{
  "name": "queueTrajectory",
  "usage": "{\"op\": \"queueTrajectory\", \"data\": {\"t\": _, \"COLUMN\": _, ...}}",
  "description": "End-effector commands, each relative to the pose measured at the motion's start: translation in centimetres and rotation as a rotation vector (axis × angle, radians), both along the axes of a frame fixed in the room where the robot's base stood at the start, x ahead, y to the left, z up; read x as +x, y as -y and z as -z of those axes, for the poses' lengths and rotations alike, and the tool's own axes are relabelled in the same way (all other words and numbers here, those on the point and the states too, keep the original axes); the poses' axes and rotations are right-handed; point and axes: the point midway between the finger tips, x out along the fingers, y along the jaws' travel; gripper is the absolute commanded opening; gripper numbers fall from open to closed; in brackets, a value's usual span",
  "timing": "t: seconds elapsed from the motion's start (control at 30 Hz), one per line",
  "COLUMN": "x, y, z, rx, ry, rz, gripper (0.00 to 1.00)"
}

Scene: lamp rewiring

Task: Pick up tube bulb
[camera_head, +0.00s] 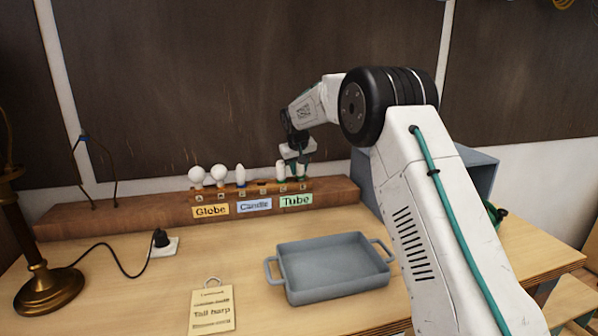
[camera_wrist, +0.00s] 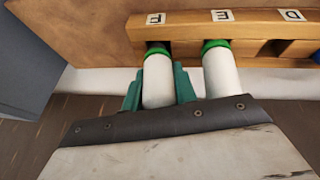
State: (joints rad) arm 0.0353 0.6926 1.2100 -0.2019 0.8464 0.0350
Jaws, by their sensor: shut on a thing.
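Two white tube bulbs with green collars stand side by side in the wooden rack. My gripper (camera_wrist: 158,78) has its teal fingers on both sides of the tube bulb at slot F (camera_wrist: 157,84) and is shut on it. That bulb's green collar is at the rack, and its lower end is hidden. The other tube bulb (camera_wrist: 221,74), at slot E, stands beside the fingers; it also shows in the head view (camera_head: 281,171). In the head view my gripper (camera_head: 300,168) is at the right end of the rack, above the green Tube label (camera_head: 296,201).
Two globe bulbs (camera_head: 208,175) and a candle bulb (camera_head: 240,174) stand left in the rack (camera_head: 225,192). A grey tray (camera_head: 335,268) sits in front. A grey-blue box (camera_head: 478,172) stands right.

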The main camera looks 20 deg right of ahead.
Motion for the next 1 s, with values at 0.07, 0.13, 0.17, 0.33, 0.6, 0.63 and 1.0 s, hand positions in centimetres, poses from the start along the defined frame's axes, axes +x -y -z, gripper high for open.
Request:
{"op": "queueTrajectory", "data": {"t": 0.07, "x": 0.0, "y": 0.0, "z": -1.1, "rx": 0.000, "ry": 0.002, "rz": 0.000, "gripper": 0.03}}
{"op": "queueTrajectory", "data": {"t": 0.13, "x": 0.0, "y": 0.0, "z": -1.9, "rx": -0.001, "ry": 0.003, "rz": 0.000, "gripper": 0.03}}
{"op": "queueTrajectory", "data": {"t": 0.17, "x": 0.0, "y": 0.0, "z": -2.4, "rx": -0.001, "ry": 0.003, "rz": 0.000, "gripper": 0.03}}
{"op": "queueTrajectory", "data": {"t": 0.33, "x": -2.3, "y": -0.2, "z": -2.7, "rx": 0.000, "ry": 0.000, "rz": 0.000, "gripper": 0.03}}
{"op": "queueTrajectory", "data": {"t": 0.6, "x": -8.6, "y": -0.7, "z": -3.3, "rx": 0.000, "ry": 0.002, "rz": -0.001, "gripper": 0.03}}
{"op": "queueTrajectory", "data": {"t": 0.63, "x": -9.4, "y": -0.8, "z": -3.4, "rx": 0.000, "ry": 0.002, "rz": -0.001, "gripper": 0.03}}
{"op": "queueTrajectory", "data": {"t": 1.0, "x": -15.2, "y": -1.3, "z": -3.8, "rx": 0.000, "ry": 0.000, "rz": 0.000, "gripper": 0.03}}
